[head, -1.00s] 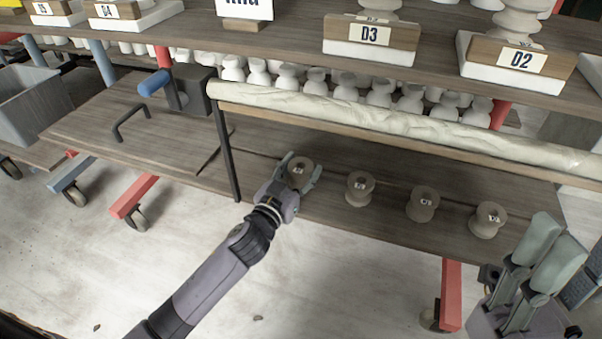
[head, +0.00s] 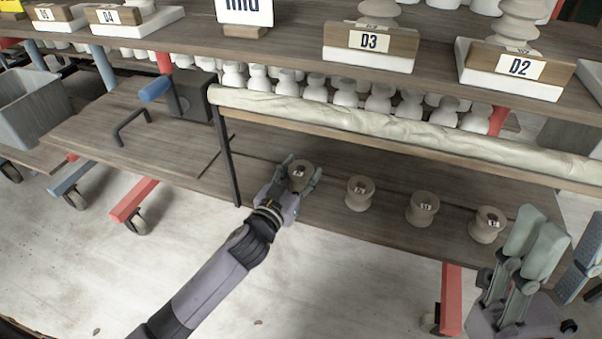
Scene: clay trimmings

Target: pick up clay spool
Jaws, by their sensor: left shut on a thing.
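Several grey-brown clay spools stand in a row on the lower wooden shelf, each with a small label. My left gripper (head: 302,178) is shut on the leftmost clay spool (head: 300,175), with a finger on either side of it. I cannot tell whether this spool is clear of the shelf. The other spools stand upright to its right: one (head: 360,193), another (head: 422,208) and a far right one (head: 487,225). My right gripper (head: 560,250) is at the lower right, its fingers apart and nothing between them.
The lower shelf (head: 330,220) has a dark post (head: 228,155) left of the held spool. A long clay-covered beam (head: 390,125) runs above the spools. Behind it stand several pale pieces. The upper shelf (head: 280,50) carries labelled blocks, including D3 (head: 368,42) and D2 (head: 518,68).

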